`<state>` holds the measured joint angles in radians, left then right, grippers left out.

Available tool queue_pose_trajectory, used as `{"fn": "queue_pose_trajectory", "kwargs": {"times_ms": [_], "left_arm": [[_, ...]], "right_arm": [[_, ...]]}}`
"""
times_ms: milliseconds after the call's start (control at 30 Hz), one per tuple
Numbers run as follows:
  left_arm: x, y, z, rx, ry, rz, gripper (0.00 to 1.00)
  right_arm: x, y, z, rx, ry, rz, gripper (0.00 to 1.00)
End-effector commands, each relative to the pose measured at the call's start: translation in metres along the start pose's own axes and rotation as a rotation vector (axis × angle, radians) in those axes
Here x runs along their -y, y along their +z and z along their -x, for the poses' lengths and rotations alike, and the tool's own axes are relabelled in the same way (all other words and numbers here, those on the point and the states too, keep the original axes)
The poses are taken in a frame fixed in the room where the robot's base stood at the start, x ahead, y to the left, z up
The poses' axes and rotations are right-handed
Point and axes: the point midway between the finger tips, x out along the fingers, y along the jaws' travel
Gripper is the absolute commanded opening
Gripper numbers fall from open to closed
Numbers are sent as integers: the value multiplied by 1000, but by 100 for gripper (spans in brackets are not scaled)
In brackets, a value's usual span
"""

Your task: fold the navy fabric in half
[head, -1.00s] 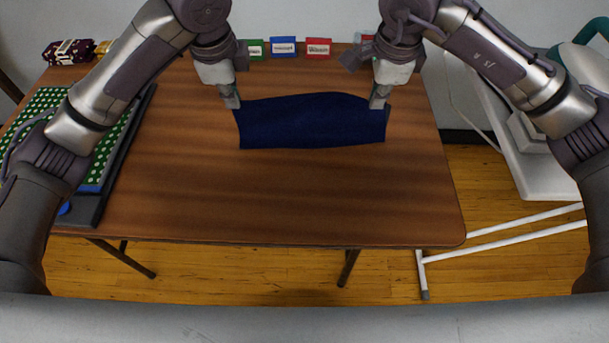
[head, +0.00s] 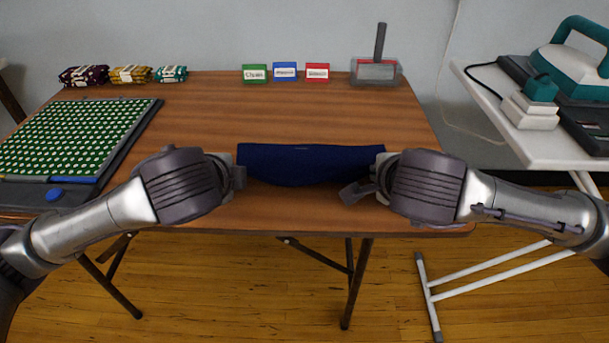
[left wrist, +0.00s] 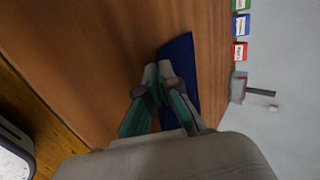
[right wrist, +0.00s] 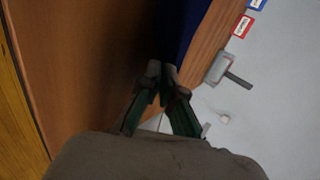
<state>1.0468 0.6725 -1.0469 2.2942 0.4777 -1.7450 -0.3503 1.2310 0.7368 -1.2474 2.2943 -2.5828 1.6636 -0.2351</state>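The navy fabric (head: 310,165) shows in the head view as a wide, short strip between my two grippers, its near edge sagging in a curve. My left gripper (head: 238,178) is at its left end. In the left wrist view the fingertips (left wrist: 160,72) are together on a corner of the fabric (left wrist: 182,75). My right gripper (head: 362,188) is at the right end. In the right wrist view its fingertips (right wrist: 161,70) are together at the fabric's edge (right wrist: 178,35). My wrists partly hide both ends in the head view. Whether the near edge touches the table is unclear.
The wooden table (head: 200,115) is clear behind the fabric. A cutting board with green dotted cloth (head: 75,138) lies at left. Folded bundles (head: 130,75), small labelled boxes (head: 285,72) and a grey handled tool (head: 376,70) stand along the back. An ironing table (head: 520,140) is at right.

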Motion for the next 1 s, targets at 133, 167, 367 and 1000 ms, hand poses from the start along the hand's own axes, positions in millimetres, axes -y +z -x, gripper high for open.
{"fn": "queue_pose_trajectory", "kwargs": {"times_ms": [133,167,367,1000], "left_arm": [[-7,0,-4,0,-51,1,0],[-8,0,-5,0,-57,2,0],[-7,0,-5,0,-74,3,0],[-7,0,-5,0,-72,2,46]], "right_arm": [[-7,0,-4,-1,-50,1,0],[-8,0,-5,-1,-57,1,0],[-8,0,-5,-3,-73,0,0],[-7,0,-5,-2,-72,1,46]]}}
